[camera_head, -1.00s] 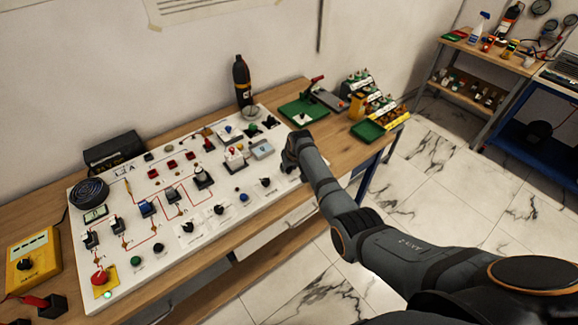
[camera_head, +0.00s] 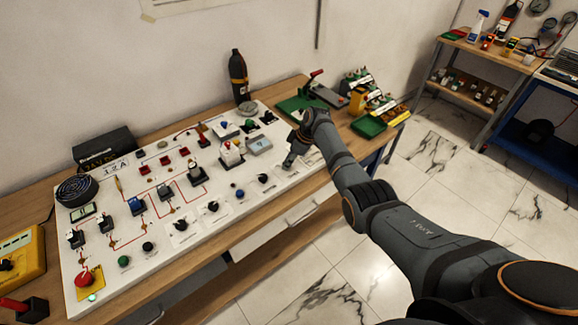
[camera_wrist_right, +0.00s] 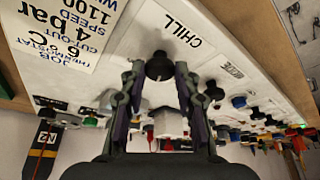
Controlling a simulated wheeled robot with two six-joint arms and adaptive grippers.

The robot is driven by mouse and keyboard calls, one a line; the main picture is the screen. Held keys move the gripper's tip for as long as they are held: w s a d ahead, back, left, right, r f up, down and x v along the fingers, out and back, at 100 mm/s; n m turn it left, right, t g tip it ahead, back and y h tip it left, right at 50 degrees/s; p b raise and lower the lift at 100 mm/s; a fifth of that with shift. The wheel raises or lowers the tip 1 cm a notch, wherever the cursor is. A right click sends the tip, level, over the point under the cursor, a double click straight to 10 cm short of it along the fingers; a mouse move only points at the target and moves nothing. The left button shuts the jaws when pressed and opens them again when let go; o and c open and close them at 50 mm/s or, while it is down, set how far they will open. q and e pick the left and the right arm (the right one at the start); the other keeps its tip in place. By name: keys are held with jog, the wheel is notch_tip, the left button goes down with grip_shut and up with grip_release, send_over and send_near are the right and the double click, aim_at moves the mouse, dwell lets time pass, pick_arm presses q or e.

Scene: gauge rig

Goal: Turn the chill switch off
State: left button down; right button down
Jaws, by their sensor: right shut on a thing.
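The chill switch (camera_wrist_right: 159,66) is a black round knob on the white panel, beside the printed word CHILL in the right wrist view. My right gripper (camera_wrist_right: 159,76) has a finger on each side of the knob and is shut on it. A pale mark shows on the knob's edge. Its exact angle is hard to read. In the head view my right gripper (camera_head: 290,160) is low at the panel's right end and hides the knob. My left gripper is not in view.
The white panel (camera_head: 225,207) carries several other knobs, switches and red wiring lines. Another black knob (camera_wrist_right: 214,91) is close to my right finger. A printed card (camera_wrist_right: 72,28) is at the upper left of the wrist view. A green tray (camera_head: 369,126) stands right of my arm.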

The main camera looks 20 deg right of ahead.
jog(key=shift+f+n+g+b, duration=0.1)
jog(key=shift+n+g+b, duration=0.3)
jog(key=shift+n+b, duration=0.65)
jog(key=c, duration=1)
grip_release()
jog(key=shift+d, duration=0.1)
jog(key=v, duration=1.2)
jog(key=shift+d, duration=0.1)
